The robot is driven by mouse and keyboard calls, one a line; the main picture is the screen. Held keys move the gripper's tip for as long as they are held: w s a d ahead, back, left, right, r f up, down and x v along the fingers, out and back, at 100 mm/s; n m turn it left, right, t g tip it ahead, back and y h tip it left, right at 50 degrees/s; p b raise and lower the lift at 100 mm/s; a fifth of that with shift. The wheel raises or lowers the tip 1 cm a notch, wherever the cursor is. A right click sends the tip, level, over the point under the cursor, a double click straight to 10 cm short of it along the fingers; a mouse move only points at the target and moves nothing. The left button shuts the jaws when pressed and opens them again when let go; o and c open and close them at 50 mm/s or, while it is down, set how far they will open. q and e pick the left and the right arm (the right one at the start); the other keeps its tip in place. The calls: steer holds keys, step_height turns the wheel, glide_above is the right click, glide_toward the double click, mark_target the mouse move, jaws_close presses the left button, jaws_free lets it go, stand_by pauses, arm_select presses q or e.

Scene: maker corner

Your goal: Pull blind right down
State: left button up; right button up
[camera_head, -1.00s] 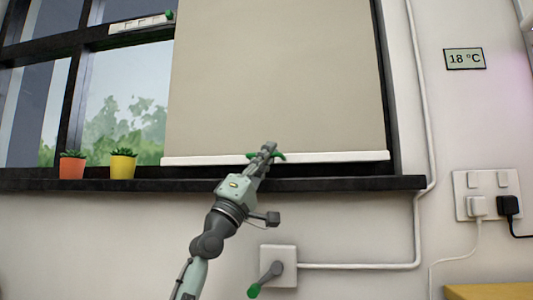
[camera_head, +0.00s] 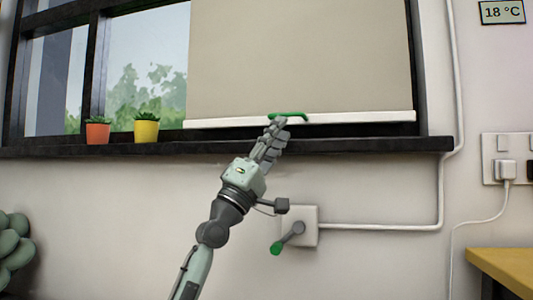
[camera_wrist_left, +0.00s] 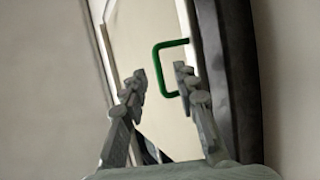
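The right blind (camera_head: 300,60) is beige and hangs down over most of the right window. Its white bottom bar (camera_head: 350,118) is level, a little above the dark sill. A green handle (camera_head: 288,114) sits on the bar. My left gripper (camera_head: 278,128) is just below the handle in the head view. My right gripper is not in view.
An orange pot (camera_head: 97,133) and a yellow pot (camera_head: 146,131) stand on the sill (camera_head: 350,146) to the left. A wall box with a green-tipped crank (camera_head: 293,231) is below the sill, right of my arm. A yellow surface (camera_head: 505,268) is at lower right.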

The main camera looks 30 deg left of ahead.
arm_select(q)
steer(key=v, duration=0.6)
steer(key=shift+s+a+f, duration=0.1)
steer(key=shift+f, duration=0.05)
